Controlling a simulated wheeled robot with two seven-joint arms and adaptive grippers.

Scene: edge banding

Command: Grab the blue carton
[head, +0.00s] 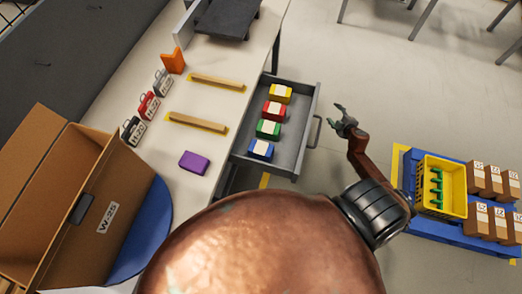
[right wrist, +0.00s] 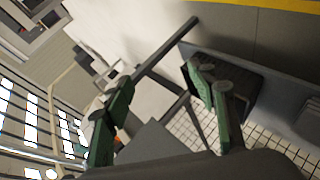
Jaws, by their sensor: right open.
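The blue carton (head: 261,149) has a white label and lies at the near end of an open grey drawer (head: 296,160). In the same drawer a green carton (head: 268,129), a red carton (head: 274,110) and a yellow carton (head: 281,93) lie in a row behind it. My right gripper (head: 343,121) is open and empty, to the right of the drawer and apart from it. The right wrist view shows its two green fingers (right wrist: 160,95) spread, with no carton visible between them. My left gripper is not in view.
The table holds a purple block (head: 194,162), a large cardboard box (head: 60,200), yellow-edged strips (head: 197,122) and several small labelled cases (head: 149,104). A yellow crate (head: 443,180) and brown boxes (head: 480,215) stand on a blue pallet at right. Floor beyond the drawer is clear.

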